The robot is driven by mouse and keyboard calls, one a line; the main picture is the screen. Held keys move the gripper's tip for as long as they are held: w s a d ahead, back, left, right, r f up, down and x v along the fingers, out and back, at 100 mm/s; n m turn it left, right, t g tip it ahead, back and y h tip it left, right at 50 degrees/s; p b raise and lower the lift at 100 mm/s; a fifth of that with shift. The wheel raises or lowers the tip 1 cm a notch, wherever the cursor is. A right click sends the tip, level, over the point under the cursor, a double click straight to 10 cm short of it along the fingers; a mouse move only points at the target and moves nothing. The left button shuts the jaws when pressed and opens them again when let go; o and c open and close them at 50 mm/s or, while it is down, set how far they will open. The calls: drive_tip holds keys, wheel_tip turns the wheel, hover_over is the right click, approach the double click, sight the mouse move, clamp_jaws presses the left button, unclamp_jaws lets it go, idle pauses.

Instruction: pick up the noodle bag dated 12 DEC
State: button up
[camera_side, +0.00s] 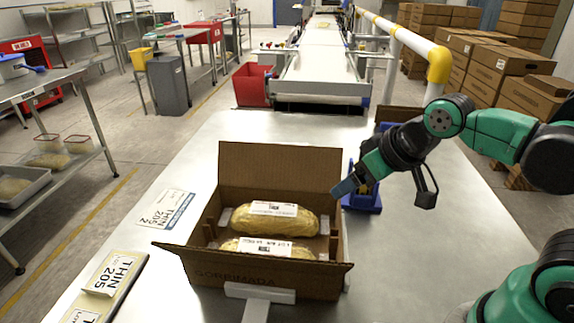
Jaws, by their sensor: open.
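An open cardboard box (262,277) stands on the grey metal table with its flaps spread. Inside it lie two yellow noodle bags, a rear one (301,221) and a front one (229,244), each with a white label on top. The label print is too small for me to read a 12 DEC date on either. My gripper (346,188) is open, just right of the box's upper right edge. It appears empty and apart from both bags. The front bag's lower part is hidden by the box wall.
A blue holder (369,203) stands right of the box, partly behind my gripper. Printed cards (168,209) and a board of labels (107,283) lie at the left. A white block (259,293) is at the box's front. The belt (319,65) is behind; the table's right side is mostly clear.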

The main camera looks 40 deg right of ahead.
drive_tip(key=w+a+n+g+y, duration=0.1)
drive_tip(key=w+a+n+y, duration=0.1)
drive_tip(key=w+n, duration=0.2)
drive_tip(key=n+g+y, duration=0.2)
drive_tip(key=n, duration=0.3)
approach(274, 209)
drive_tip(key=shift+x, duration=4.55)
clamp_jaws()
